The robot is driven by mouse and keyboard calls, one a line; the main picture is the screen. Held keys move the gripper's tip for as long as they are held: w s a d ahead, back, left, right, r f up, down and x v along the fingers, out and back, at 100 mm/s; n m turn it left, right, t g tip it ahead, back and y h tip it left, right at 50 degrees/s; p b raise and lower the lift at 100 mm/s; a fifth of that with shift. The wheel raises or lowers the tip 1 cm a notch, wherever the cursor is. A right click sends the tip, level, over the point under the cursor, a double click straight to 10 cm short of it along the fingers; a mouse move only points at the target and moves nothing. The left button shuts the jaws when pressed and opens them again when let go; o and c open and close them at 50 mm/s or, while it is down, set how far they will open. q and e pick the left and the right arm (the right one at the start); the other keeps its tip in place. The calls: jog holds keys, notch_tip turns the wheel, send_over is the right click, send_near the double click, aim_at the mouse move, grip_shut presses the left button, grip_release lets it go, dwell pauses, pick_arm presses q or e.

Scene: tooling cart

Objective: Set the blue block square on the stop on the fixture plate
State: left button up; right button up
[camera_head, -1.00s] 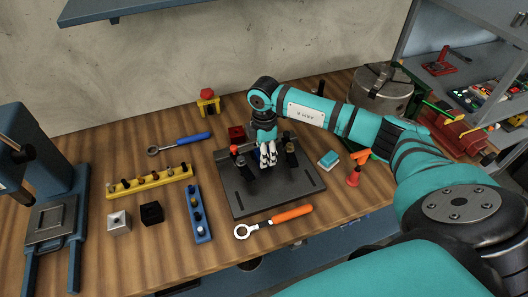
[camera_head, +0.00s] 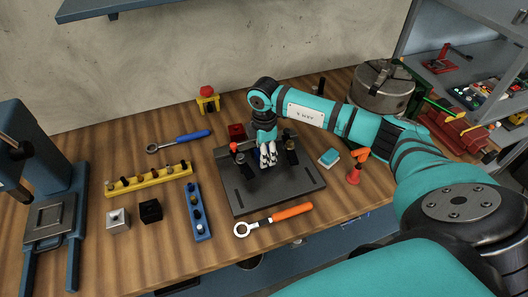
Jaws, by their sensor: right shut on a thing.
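The dark fixture plate (camera_head: 288,185) lies on the wooden bench in the middle of the head view. My right gripper (camera_head: 268,158) reaches over the plate from the right, fingers pointing down. It is shut on the blue block (camera_head: 256,153), of which only a sliver of blue shows beside the fingers. Dark upright fittings, one with a red knob (camera_head: 234,147), stand on the plate on both sides of the gripper. I cannot make out the stop, or whether the block touches the plate or sits square. My left gripper is not in view.
An orange-handled wrench (camera_head: 274,219) lies along the plate's front edge. A blue rail (camera_head: 197,212) stands left of it, with a yellow rail (camera_head: 150,180) farther left. A teal-topped block (camera_head: 329,158) and a red-orange item (camera_head: 355,172) lie right.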

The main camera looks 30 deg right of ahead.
jog(key=shift+f, duration=0.15)
dwell(0.5)
jog(key=o, duration=1.8)
jog(key=shift+o, duration=0.2)
jog(key=shift+r+p, duration=2.3)
jog(key=shift+r, duration=0.75)
